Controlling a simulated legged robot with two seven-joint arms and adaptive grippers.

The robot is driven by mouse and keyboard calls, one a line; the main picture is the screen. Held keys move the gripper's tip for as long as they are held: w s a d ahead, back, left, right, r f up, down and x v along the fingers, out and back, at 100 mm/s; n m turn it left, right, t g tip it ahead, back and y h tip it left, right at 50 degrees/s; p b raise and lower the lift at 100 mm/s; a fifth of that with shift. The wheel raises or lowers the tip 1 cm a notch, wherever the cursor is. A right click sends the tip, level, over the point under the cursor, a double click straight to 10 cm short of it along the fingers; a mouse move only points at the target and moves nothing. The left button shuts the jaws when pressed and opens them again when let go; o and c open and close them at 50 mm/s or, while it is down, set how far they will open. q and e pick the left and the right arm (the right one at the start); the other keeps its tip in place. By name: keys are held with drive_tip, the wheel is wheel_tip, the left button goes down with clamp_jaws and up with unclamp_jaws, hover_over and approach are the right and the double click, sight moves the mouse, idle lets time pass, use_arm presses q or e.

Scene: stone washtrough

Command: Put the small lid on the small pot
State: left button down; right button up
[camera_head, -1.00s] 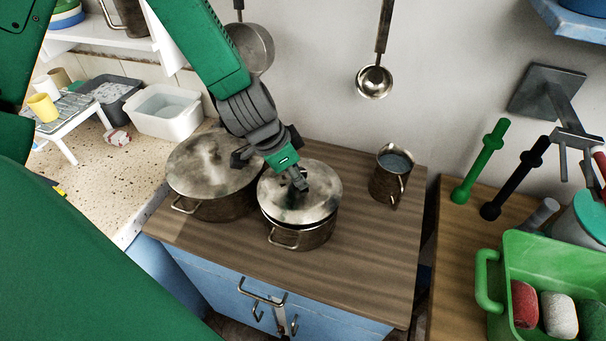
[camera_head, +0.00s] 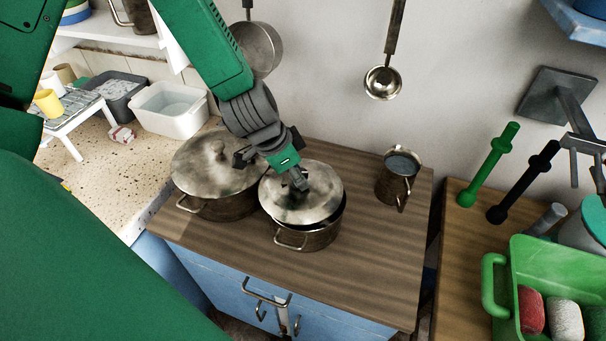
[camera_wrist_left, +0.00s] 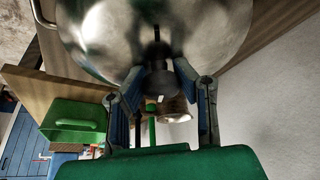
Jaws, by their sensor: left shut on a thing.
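The small lid (camera_head: 322,190) is a round metal disc over the small pot (camera_head: 318,240), which stands on the wooden counter. The lid sits off-centre to the left, and the pot's dark opening shows along the right and front right. I cannot tell whether the lid touches the rim. My left gripper (camera_head: 298,181) is shut on the lid's knob from above. In the left wrist view the dark knob (camera_wrist_left: 160,78) is between the fingers, with the lid's metal top (camera_wrist_left: 100,30) behind it. My right gripper is not in view.
A large lidded pot (camera_head: 214,168) stands close to the left of the small pot. A metal jug (camera_head: 392,184) stands at the back right. A ladle (camera_head: 383,82) and a pan (camera_head: 262,50) hang on the wall. The counter's front right is clear. A green basin (camera_head: 540,262) is farther right.

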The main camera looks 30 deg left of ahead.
use_arm(q)
drive_tip(key=shift+a, duration=0.2)
drive_tip(key=shift+d, duration=0.6)
drive_tip(key=shift+d+r, duration=0.1)
drive_tip(key=shift+d, duration=0.15)
drive_tip(key=shift+a+f+b, duration=0.25)
drive_tip(key=shift+f+b, duration=0.05)
drive_tip(key=shift+f, duration=0.25)
drive_tip(key=shift+a, duration=0.15)
drive_tip(key=c, duration=1.3)
unclamp_jaws()
drive_tip(key=shift+o, duration=0.6)
drive_tip(key=shift+d+r, duration=0.1)
drive_tip(key=shift+d, duration=0.35)
drive_tip(key=o, duration=0.5)
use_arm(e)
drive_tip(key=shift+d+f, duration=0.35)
use_arm(q)
drive_tip(key=shift+a, duration=0.1)
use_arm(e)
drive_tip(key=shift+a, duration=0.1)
